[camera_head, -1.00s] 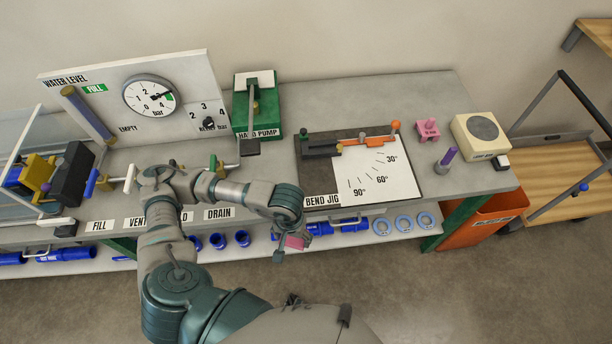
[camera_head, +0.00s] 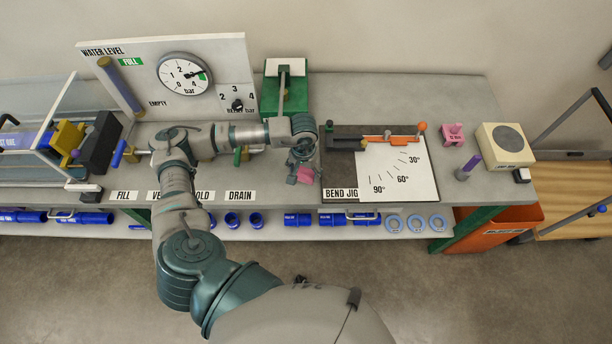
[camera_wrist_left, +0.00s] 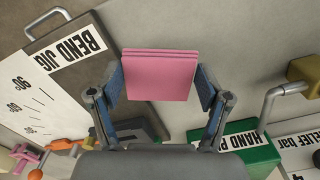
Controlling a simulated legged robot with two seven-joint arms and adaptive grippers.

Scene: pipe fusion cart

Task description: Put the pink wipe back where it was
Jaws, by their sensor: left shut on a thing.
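The pink wipe (camera_wrist_left: 160,76) is a flat, folded pink square in the left wrist view, held between the two blue-padded fingers of my left gripper (camera_wrist_left: 161,88). In the head view the wipe (camera_head: 305,175) shows small and partly hidden below my left gripper (camera_head: 303,164). The gripper is at the left side of the bend jig (camera_head: 340,193), over the grey worktop. In the wrist view a strip of bare worktop shows behind the wipe. I cannot tell whether the wipe touches the worktop. My right gripper is not in view.
The green hand pump (camera_head: 287,90) stands behind my left gripper. A pink holder (camera_head: 452,134), a purple peg (camera_head: 468,167) and a cream box with a round grey top (camera_head: 505,145) stand at the right. Blue pipes (camera_head: 300,219) and rings lie on the lower shelf.

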